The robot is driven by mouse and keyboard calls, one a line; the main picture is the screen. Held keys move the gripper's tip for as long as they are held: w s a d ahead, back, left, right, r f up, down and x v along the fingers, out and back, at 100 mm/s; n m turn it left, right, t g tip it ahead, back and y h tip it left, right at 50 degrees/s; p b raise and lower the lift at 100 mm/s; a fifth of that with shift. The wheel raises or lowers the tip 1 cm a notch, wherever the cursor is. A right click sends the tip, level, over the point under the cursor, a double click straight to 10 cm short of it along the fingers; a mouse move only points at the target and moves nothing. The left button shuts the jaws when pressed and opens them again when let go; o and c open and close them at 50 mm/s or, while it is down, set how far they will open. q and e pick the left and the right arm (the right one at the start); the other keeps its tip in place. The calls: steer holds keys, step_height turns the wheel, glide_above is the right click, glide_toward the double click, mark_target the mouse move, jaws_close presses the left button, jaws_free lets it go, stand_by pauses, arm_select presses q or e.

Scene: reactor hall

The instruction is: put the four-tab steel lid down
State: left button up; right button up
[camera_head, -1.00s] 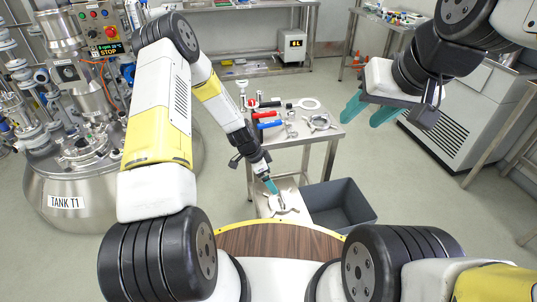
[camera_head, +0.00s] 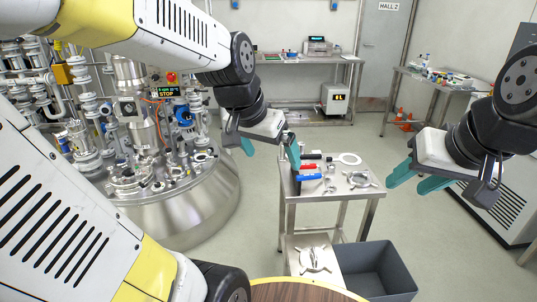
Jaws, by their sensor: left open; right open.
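A steel piece with several tabs, which looks like the four-tab lid (camera_head: 316,259), lies flat on a low steel shelf (camera_head: 298,243) at the lower middle. Nothing is touching it from above. My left gripper (camera_head: 270,150) is open and empty, raised well above and left of the lid, near the left edge of the steel trolley top. My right gripper (camera_head: 418,182) is open and empty, in the air to the right of the trolley.
The trolley top (camera_head: 335,197) carries red- and blue-handled tools (camera_head: 309,177), a ring-ended tool (camera_head: 348,158) and another tabbed steel part (camera_head: 360,179). A grey bin (camera_head: 404,283) stands right of the low shelf. Tank T1 (camera_head: 210,205) fills the left. The floor at right is clear.

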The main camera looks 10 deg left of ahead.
arm_select(q)
steer(key=s+a+r+n+t, duration=0.1)
steer(key=s+r+n, duration=0.1)
steer(key=s, duration=0.5)
steer(key=shift+s+r+n, duration=0.15)
steer(key=shift+s+n, duration=0.05)
steer(key=shift+n, duration=0.2)
stand_by(0.6)
